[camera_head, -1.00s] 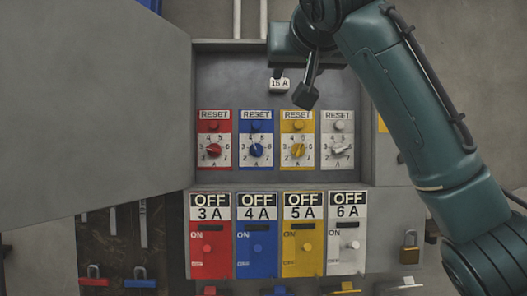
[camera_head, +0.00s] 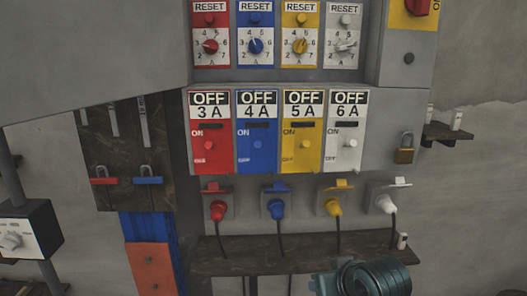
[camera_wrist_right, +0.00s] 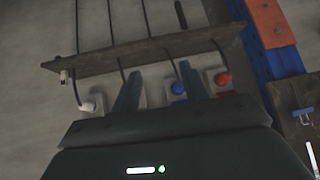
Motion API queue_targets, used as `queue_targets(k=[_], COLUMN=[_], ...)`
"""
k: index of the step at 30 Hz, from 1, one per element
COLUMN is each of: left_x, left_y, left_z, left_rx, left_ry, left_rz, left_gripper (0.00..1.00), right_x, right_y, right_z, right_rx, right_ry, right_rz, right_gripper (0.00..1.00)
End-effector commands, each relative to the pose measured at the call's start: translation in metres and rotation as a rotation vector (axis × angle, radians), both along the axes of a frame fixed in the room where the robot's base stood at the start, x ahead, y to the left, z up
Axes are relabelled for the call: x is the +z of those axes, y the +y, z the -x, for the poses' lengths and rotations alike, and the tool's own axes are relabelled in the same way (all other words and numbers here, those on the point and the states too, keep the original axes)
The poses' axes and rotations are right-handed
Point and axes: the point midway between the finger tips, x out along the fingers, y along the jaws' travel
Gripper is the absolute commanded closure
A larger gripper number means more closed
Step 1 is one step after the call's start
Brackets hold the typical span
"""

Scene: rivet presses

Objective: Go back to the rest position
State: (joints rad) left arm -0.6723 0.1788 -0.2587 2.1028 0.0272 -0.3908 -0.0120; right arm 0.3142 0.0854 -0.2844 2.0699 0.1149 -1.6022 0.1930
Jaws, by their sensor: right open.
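My right arm (camera_head: 368,278) shows only as a short teal piece at the bottom of the head view, in front of the plug shelf. The blue plug (camera_wrist_right: 178,88) and red plug (camera_wrist_right: 223,79) show beside the right-hand finger, and the white plug (camera_wrist_right: 88,106) is left of the other. My left gripper is not in view.
Red, blue, yellow and white OFF switches, such as the red one (camera_head: 209,150), line the panel above the plugs. A dark shelf (camera_head: 290,254) sits below the plugs. A padlock (camera_head: 404,153) hangs at right. A grey door (camera_head: 80,55) stands open at left.

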Motion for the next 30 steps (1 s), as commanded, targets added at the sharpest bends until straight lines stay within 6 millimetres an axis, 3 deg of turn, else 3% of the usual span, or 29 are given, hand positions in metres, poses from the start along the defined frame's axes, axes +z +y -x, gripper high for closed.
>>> queue_targets(k=[1,3,9,15,20,30], left_x=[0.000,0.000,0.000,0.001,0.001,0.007], left_y=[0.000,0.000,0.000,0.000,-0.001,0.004], left_z=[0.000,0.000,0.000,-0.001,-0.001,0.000], left_rx=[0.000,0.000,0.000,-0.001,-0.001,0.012], left_ry=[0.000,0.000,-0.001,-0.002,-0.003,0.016], left_rz=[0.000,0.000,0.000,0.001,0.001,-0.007], left_gripper=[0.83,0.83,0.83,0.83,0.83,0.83], right_x=[-0.027,-0.056,-0.111,-0.134,-0.141,-0.167], right_y=[-0.007,-0.018,-0.045,-0.065,-0.078,-0.046], right_z=[0.025,0.056,0.146,0.216,0.264,0.215], right_rx=[-0.004,-0.010,-0.019,-0.020,-0.017,0.042], right_ry=[0.049,0.102,0.243,0.347,0.420,0.121], right_rz=[0.007,0.022,0.071,0.119,0.158,0.077], right_gripper=[0.55,0.55,0.55,0.55,0.55,0.55])
